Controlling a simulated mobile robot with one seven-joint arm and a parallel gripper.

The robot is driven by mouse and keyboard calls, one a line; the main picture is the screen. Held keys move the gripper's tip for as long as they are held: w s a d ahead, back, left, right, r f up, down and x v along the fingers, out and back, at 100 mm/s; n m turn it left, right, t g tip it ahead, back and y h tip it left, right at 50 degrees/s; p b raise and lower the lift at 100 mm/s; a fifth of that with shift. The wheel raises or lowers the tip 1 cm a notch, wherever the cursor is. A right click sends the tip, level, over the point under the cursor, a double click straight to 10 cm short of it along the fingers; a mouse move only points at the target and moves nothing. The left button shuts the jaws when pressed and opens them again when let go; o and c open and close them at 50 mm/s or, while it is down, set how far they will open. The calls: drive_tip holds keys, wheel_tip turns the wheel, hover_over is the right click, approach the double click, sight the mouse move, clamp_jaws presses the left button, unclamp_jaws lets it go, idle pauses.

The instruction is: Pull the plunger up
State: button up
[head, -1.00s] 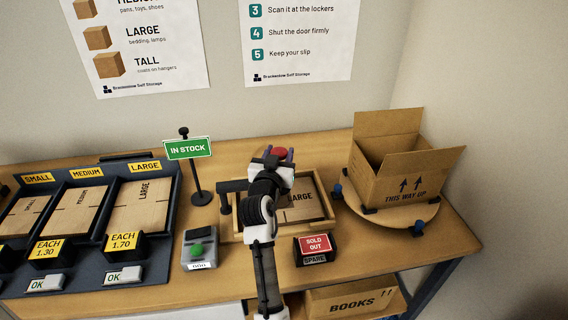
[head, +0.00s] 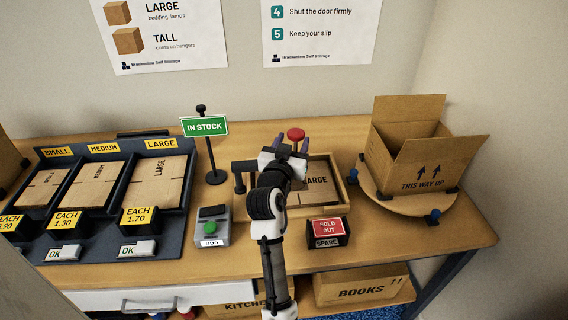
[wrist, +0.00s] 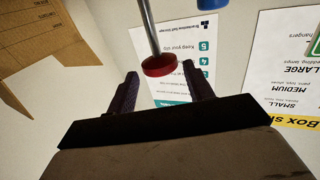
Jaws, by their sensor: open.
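The plunger shows as a red round knob (head: 296,134) just beyond my fingertips in the head view. In the wrist view, which is upside down, the red knob (wrist: 162,66) sits on a thin metal rod (wrist: 148,27). My gripper (head: 291,147) is open and empty, with its two dark purple fingers apart. In the wrist view the knob lies in line with the gap between the fingertips (wrist: 161,74), near their ends; whether it touches them I cannot tell. The plunger's base is hidden behind my gripper in the head view.
A wooden tray (head: 352,198) with a LARGE carton lies under my gripper. An IN STOCK sign (head: 205,126) and a grey box with a green button (head: 210,228) stand left. A SOLD OUT block (head: 327,228) is in front. An open carton (head: 408,165) stands on a turntable at right.

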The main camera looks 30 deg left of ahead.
drive_tip(key=s+d+b, duration=0.2)
drive_tip(key=s, duration=0.7)
drive_tip(key=shift+s, duration=0.2)
